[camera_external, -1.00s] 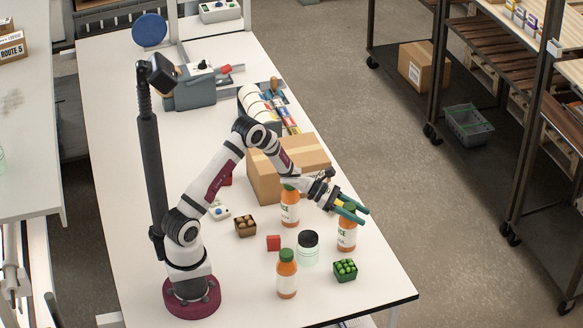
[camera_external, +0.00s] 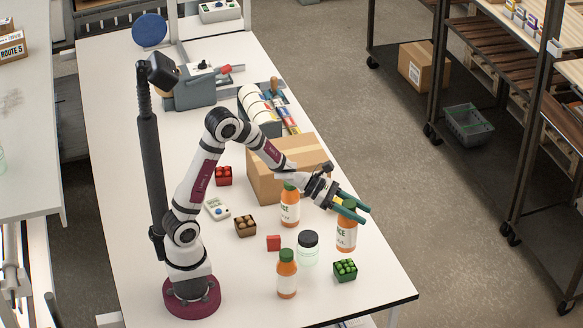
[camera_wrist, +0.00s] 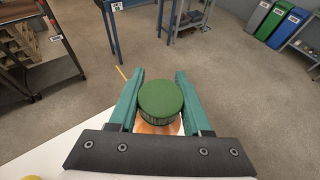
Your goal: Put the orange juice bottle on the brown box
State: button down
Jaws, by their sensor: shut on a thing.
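My gripper (camera_external: 352,211) is shut on the top of an orange juice bottle (camera_external: 346,239) near the table's right edge. In the wrist view the bottle's green cap (camera_wrist: 161,98) sits between my two teal fingers (camera_wrist: 160,104). The bottle is upright; I cannot tell whether its base touches the table. Two similar bottles stand on the table, one beside the box (camera_external: 290,206) and one nearer the front (camera_external: 287,274). The brown box (camera_external: 272,181) stands behind my gripper, to its left, closed, with tape along its top.
The table's right edge is close to the held bottle.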

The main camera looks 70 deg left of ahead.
jog(key=w+a+r+n+t+y, duration=0.1)
jog(key=w+a+r+n+y, duration=0.15)
jog(key=a, duration=0.55)
jog(key=w+a+r+n+t+y, duration=0.2)
jog(key=a+n+y, duration=0.1)
jog(key=a, duration=0.5)
jog(key=s+a+r+n+g+y, duration=0.1)
jog(key=s+a+r+n+y, duration=0.2)
jog(key=a, duration=0.7)
jog(key=s+a+r+n+y, duration=0.1)
jog(key=a+r+n+y, duration=0.4)
jog(key=a, duration=0.6)
jog(key=s+a+f+m, duration=0.1)
jog(key=s+a+f, duration=0.1)
jog(key=a+f, duration=0.8)
jog(key=shift+a, duration=0.35)
jog(key=shift+s+f+m, duration=0.1)
jog(key=shift+f+m, duration=0.05)
jog(key=shift+m, duration=0.1)
jog(key=shift+c, duration=1.8)
grip_release()
